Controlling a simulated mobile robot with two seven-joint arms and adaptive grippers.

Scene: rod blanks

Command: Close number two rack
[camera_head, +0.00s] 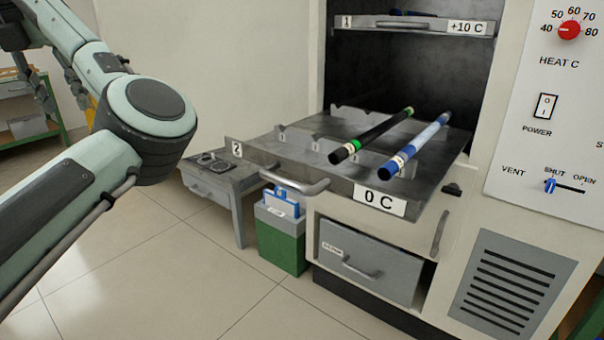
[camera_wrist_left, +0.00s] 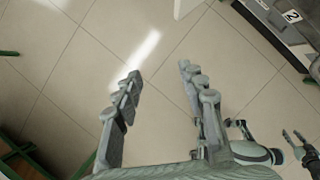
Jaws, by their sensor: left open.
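Number two rack (camera_head: 250,150) is a grey metal shelf pulled well out of the oven, with a "2" label at its left front corner and a "0 C" label at its right. Its bar handle (camera_head: 296,184) is on the front edge. A black rod with green bands (camera_head: 372,137) and a blue rod (camera_head: 417,146) lie across it. My left gripper (camera_wrist_left: 160,72) is open and empty over the floor, apart from the rack. A small gripper-like shape (camera_wrist_left: 297,148) at the right edge may be my right gripper.
Number one rack (camera_head: 412,25), marked +10 C, sits above. A green bin (camera_head: 279,243) and a low side table (camera_head: 222,182) stand beneath and left of the pulled-out rack. A lower drawer (camera_head: 368,262) is below. Floor in front is clear.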

